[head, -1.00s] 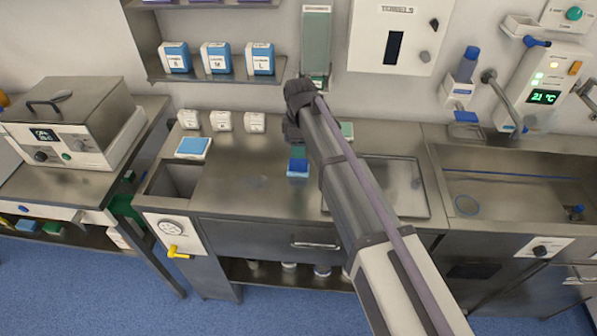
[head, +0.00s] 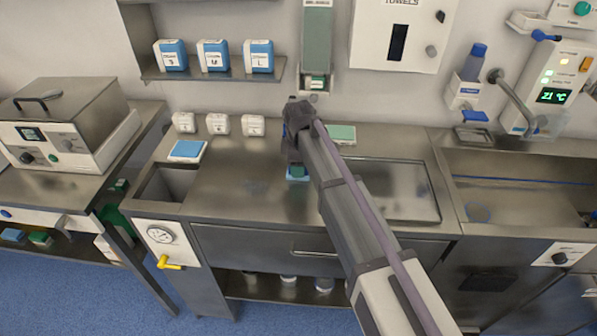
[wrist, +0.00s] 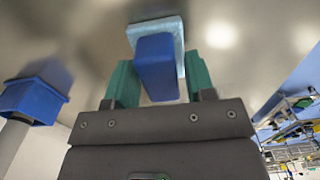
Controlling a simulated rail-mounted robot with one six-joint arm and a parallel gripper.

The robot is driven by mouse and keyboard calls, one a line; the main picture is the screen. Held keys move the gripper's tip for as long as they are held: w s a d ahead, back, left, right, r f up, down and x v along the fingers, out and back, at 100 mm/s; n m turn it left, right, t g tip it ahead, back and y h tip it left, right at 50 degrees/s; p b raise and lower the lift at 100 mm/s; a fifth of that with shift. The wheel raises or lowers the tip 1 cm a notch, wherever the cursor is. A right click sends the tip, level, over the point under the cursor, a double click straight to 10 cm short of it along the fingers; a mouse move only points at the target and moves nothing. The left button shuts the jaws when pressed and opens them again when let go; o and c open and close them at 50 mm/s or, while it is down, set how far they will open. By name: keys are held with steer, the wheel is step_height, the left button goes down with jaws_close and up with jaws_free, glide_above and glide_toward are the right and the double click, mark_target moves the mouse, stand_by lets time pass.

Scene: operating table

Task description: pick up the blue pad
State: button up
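In the wrist view, a blue block (wrist: 156,68) on a thin light-blue square base (wrist: 178,28) lies between the green fingers of my gripper (wrist: 160,82). The fingers stand apart, one on each side of the block, with narrow gaps showing, so I see no clear grip. In the head view, my gripper (head: 296,165) is low over the middle of the steel counter (head: 240,185). The pale blue edge of the pad (head: 297,179) shows just under it, and the rest is hidden by the gripper.
Another blue-topped square (head: 187,150) lies at the counter's left, beside an open recess (head: 168,184). Small white boxes (head: 217,124) stand along the wall. A green-topped item (head: 341,133) is behind my arm. A sink (head: 520,190) is at right.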

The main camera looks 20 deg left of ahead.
steer(key=c, duration=0.8)
